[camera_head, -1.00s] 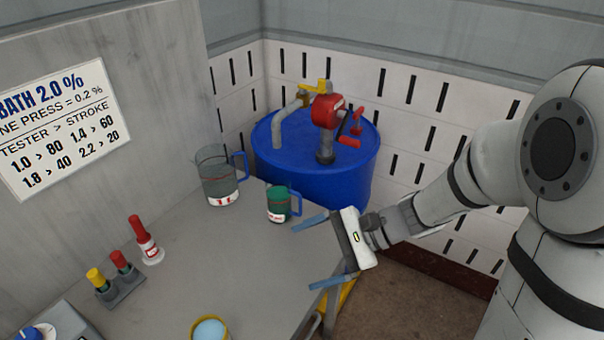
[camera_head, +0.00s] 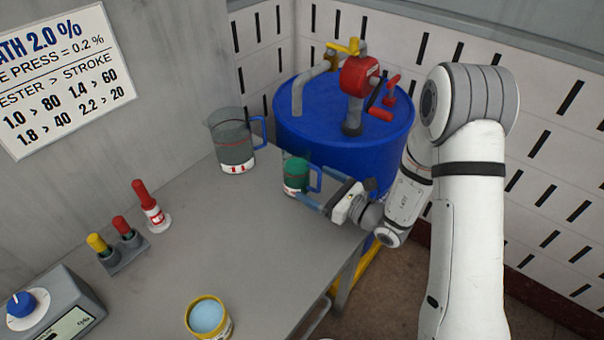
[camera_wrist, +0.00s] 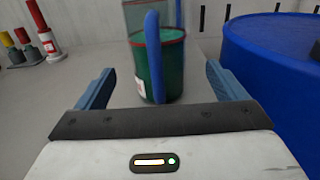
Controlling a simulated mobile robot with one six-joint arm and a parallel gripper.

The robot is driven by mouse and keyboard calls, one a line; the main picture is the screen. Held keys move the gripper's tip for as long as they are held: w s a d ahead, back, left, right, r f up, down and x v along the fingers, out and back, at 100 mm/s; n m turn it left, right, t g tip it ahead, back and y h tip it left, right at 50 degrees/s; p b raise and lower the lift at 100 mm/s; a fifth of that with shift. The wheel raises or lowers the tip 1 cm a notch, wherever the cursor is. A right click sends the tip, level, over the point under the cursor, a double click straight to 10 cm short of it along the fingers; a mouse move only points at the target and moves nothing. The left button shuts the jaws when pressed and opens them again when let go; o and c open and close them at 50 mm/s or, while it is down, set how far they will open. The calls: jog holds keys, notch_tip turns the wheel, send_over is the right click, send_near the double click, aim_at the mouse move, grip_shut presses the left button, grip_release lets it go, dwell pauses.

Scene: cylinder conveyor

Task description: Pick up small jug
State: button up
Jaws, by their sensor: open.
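The small jug (camera_head: 295,176) stands upright on the grey table near its right edge, green with a blue handle on the right and a white label at its base. In the wrist view the small jug (camera_wrist: 165,67) stands ahead, its blue handle facing me. My gripper (camera_head: 304,179) is at the jug from the right. Its two blue fingers (camera_wrist: 155,85) are open, one to each side of the jug in the wrist view, with gaps on both sides. The jug's far side is hidden.
A larger clear jug (camera_head: 233,148) stands behind and left of the small jug. A blue drum (camera_head: 330,120) with a red pump stands behind the table. Coloured bottles (camera_head: 150,212) and a yellow tub (camera_head: 208,318) are farther left and front. The middle of the table (camera_head: 230,240) is clear.

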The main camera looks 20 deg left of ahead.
aim_at(309, 181)
jog(key=x, duration=0.4)
jog(key=shift+a+f+p, duration=0.2)
jog(key=shift+a+p, duration=0.05)
jog(key=shift+p, duration=0.1)
jog(key=c, duration=1.3)
jog(key=shift+o, duration=0.2)
jog(key=shift+r, duration=0.1)
jog(key=shift+r+b, duration=0.3)
jog(key=shift+r, duration=4.65)
